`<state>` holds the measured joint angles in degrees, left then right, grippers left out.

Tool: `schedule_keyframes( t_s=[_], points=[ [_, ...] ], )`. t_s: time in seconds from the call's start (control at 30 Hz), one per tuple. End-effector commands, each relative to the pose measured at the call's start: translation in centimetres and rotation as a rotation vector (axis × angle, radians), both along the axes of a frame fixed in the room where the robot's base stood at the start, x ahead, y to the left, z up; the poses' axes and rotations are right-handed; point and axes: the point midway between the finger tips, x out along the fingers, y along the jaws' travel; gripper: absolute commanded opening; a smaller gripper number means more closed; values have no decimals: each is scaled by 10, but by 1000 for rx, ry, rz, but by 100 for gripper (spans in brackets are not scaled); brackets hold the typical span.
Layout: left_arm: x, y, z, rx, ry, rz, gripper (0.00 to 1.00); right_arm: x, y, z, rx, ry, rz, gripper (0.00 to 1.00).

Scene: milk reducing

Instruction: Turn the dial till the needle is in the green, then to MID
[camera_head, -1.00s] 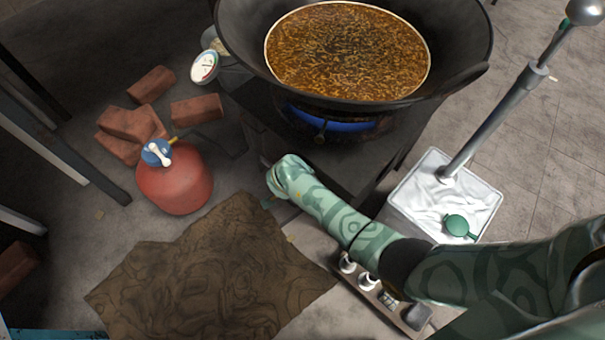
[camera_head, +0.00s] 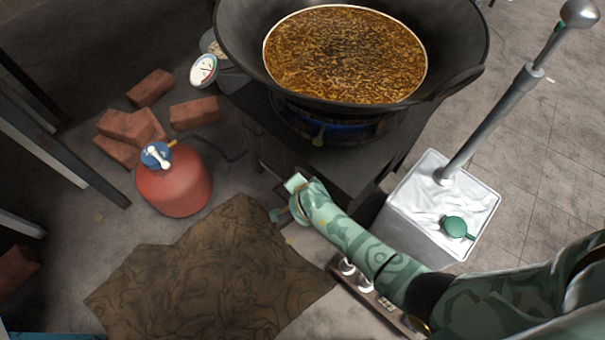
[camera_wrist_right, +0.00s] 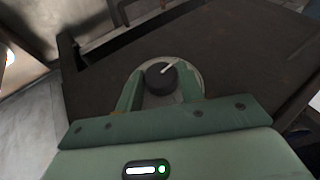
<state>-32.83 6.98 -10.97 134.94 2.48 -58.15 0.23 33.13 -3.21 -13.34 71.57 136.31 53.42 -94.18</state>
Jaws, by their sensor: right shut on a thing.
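My right gripper (camera_head: 284,199) is at the front face of the dark stove (camera_head: 255,110). In the right wrist view its two green fingers (camera_wrist_right: 160,88) sit on either side of a round black dial (camera_wrist_right: 158,80), shut on it. The dial's white pointer line points to the upper right. Its scale marks cannot be read, and no MID label shows. In the head view the gripper hides the dial. A white round gauge (camera_head: 203,70) stands left of the wok; its needle is too small to read. My left gripper is not in view.
A wok (camera_head: 470,72) of brown bubbling liquid sits over a dim blue flame (camera_head: 340,126). A red gas cylinder (camera_head: 174,188) and several bricks (camera_head: 195,111) are at left. A white-topped box (camera_head: 480,200) with a metal rod stands right of my forearm.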

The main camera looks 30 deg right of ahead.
Motion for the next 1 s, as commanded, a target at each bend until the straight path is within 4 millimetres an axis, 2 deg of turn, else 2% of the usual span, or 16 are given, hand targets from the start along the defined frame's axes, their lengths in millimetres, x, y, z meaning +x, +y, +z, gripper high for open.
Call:
schedule_keyframes(
  t_s=[0.4, 1.0],
  points=[
    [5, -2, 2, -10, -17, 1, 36, -3, 0, -3, 87, -243, 3, 15],
    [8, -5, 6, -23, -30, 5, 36, -3, 0, -3, 113, -311, 2, 15]
  ],
)
